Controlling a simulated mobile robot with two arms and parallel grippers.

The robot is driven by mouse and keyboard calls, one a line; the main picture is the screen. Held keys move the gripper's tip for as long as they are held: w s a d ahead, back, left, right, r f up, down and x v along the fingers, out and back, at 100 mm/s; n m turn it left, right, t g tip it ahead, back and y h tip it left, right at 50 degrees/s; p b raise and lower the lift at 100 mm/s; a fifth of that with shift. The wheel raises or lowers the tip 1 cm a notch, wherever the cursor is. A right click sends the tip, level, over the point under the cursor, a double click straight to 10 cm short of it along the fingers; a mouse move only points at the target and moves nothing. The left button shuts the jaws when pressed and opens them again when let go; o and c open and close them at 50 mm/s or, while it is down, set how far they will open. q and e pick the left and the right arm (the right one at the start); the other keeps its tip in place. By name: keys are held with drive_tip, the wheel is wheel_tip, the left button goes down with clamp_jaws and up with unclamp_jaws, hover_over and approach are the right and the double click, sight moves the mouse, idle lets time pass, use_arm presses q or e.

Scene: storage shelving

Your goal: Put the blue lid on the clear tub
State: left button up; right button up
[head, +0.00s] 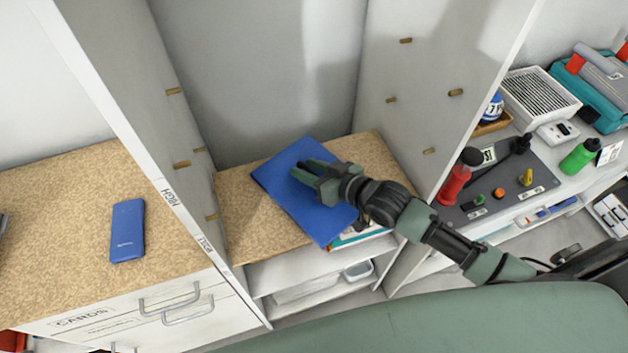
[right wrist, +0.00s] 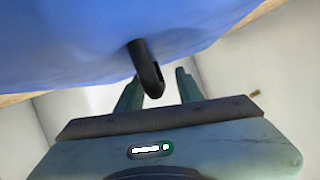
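A flat blue sheet-like piece (head: 290,188) lies on the speckled shelf board inside the open unit; I cannot tell whether it is the lid. My right gripper (head: 305,170) is over it, its two fingers apart. In the right wrist view the blue surface (right wrist: 70,45) fills the top, and the green fingers (right wrist: 158,92) are spread below it with a dark curved piece between them. A small clear tub (head: 358,270) stands on the lower shelf, partly in shade. Another flat blue rectangle (head: 127,230) with small lettering lies on the left counter. My left gripper is not in view.
Book-like items (head: 352,238) show at the front edge under the blue sheet. Tall white side panels (head: 420,90) bound the shelf bay. The left counter is mostly clear.

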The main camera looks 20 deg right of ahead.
clamp_jaws()
drive_tip(key=shift+r, duration=0.1)
